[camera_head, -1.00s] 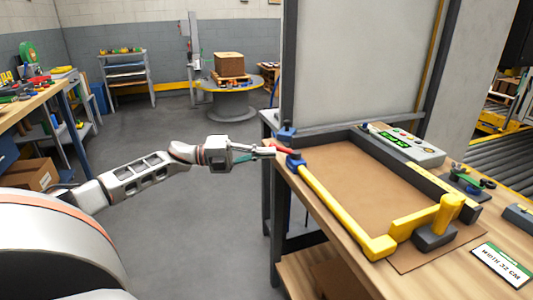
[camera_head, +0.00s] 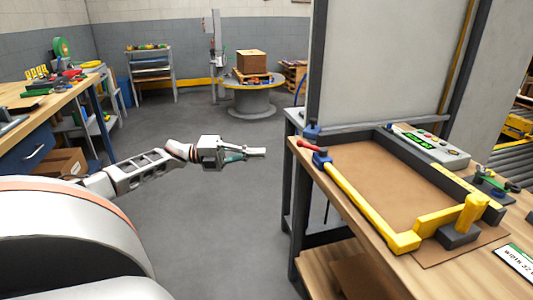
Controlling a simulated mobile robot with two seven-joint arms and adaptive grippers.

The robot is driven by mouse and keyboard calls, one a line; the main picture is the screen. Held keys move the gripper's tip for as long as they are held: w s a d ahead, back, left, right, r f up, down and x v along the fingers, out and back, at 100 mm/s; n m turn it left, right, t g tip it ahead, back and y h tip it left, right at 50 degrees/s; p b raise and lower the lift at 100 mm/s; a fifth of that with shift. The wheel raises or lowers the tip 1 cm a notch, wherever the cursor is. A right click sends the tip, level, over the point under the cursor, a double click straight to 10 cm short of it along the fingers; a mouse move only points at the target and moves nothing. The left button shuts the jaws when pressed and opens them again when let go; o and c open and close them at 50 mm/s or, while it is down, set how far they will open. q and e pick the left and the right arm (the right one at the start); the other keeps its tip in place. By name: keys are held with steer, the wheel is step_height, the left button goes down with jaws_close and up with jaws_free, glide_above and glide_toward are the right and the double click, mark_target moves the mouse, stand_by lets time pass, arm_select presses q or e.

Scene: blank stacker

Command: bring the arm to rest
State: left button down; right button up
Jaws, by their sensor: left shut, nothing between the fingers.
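My left arm (camera_head: 140,170) reaches in from the left over the open grey floor. Its gripper (camera_head: 262,151) is shut and empty, pointing right, short of the wooden workbench and apart from it. On the bench, a yellow frame bar (camera_head: 352,198) with a red-ended handle (camera_head: 309,145) at its far-left corner borders a brown sheet (camera_head: 385,180). The red handle lies clear of my gripper. My right gripper does not show.
The workbench (camera_head: 345,238) has a control box (camera_head: 430,147) and an upright grey panel (camera_head: 385,60) behind it. A second bench (camera_head: 55,105) stands at left. A round table with a box (camera_head: 251,63) stands farther back. The floor between the benches is clear.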

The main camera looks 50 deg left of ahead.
arm_select(q)
steer(key=shift+s+a, duration=0.1)
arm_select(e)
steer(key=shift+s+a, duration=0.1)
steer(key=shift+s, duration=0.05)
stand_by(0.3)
